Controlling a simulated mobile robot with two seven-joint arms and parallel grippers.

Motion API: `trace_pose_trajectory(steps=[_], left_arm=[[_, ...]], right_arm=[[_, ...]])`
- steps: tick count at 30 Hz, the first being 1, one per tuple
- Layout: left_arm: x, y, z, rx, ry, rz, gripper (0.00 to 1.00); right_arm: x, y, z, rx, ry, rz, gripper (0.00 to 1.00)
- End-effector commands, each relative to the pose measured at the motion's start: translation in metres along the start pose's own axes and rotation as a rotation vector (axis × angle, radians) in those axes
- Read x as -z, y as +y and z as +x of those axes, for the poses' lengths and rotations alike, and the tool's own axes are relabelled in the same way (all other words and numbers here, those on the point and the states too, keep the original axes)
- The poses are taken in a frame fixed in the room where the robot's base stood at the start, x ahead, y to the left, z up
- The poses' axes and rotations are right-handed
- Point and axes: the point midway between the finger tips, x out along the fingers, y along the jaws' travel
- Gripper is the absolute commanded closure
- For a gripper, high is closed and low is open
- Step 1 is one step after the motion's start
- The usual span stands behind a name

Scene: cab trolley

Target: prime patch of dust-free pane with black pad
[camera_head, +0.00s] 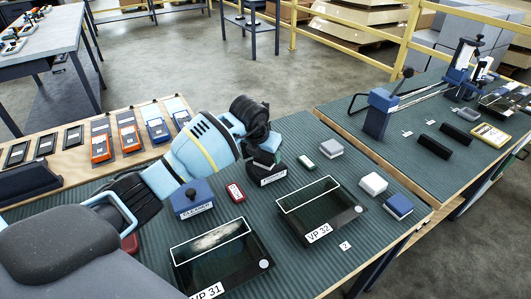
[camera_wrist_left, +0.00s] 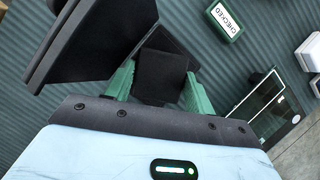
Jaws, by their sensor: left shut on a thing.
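My left gripper (camera_head: 266,152) reaches over the green ribbed mat and is shut on a black block, seen as the black pad (camera_wrist_left: 161,75) between green fingers in the left wrist view. Just below the gripper in the head view is a black holder with a white label (camera_head: 273,175); I cannot tell whether the pad touches it. The pane VP 32 (camera_head: 345,224) has a white-outlined patch that looks clear and dark. The pane VP 31 (camera_head: 245,276) has pale dust inside its outlined patch. Both panes lie to the front of the gripper. My right gripper is not in view.
A blue block with a knob and label (camera_head: 192,198) and a red labelled block (camera_head: 235,191) stand left of the panes. A green-edged CHECKED block (camera_head: 303,162), a grey block (camera_head: 331,147), a white block (camera_head: 373,183) and a blue-white block (camera_head: 398,206) stand around VP 32.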

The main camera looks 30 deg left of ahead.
Motion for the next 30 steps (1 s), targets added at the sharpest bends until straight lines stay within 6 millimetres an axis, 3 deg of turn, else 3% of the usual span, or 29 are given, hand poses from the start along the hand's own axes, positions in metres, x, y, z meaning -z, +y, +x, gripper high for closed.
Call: trace_pose_trajectory(steps=[30], left_arm=[[0.0034, 0.0002, 0.0075, -0.001, 0.001, 0.0, 0.64]], right_arm=[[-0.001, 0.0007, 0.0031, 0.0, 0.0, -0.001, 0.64]])
